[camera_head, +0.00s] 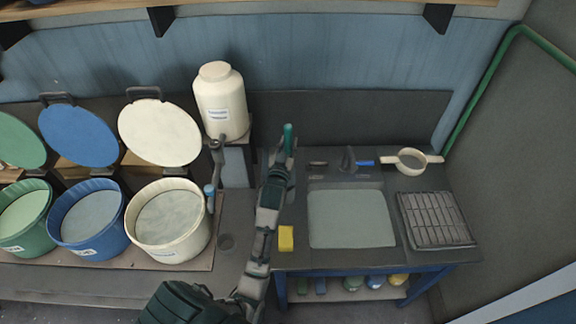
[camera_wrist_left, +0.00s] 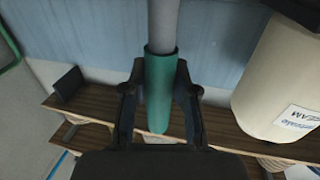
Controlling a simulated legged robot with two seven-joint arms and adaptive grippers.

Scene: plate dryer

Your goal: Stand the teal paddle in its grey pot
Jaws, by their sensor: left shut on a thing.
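The teal paddle (camera_head: 288,135) shows as a small teal piece at the tip of my left gripper (camera_head: 283,155), above the back left of the workbench. In the left wrist view, my left gripper (camera_wrist_left: 160,105) is shut around the teal handle (camera_wrist_left: 159,95), and a grey shaft (camera_wrist_left: 163,25) runs up out of the picture. The paddle's far end is hidden or out of view. My right gripper is not in view.
White (camera_head: 197,235), blue (camera_head: 62,220) and green buckets stand at left. A blue-handled tool (camera_head: 210,192) is beside the white bucket. A cream jug (camera_head: 220,105) stands behind. The workbench holds a yellow sponge (camera_head: 286,238), a pale basin (camera_head: 350,218), a wire rack (camera_head: 435,220) and a strainer (camera_head: 410,161).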

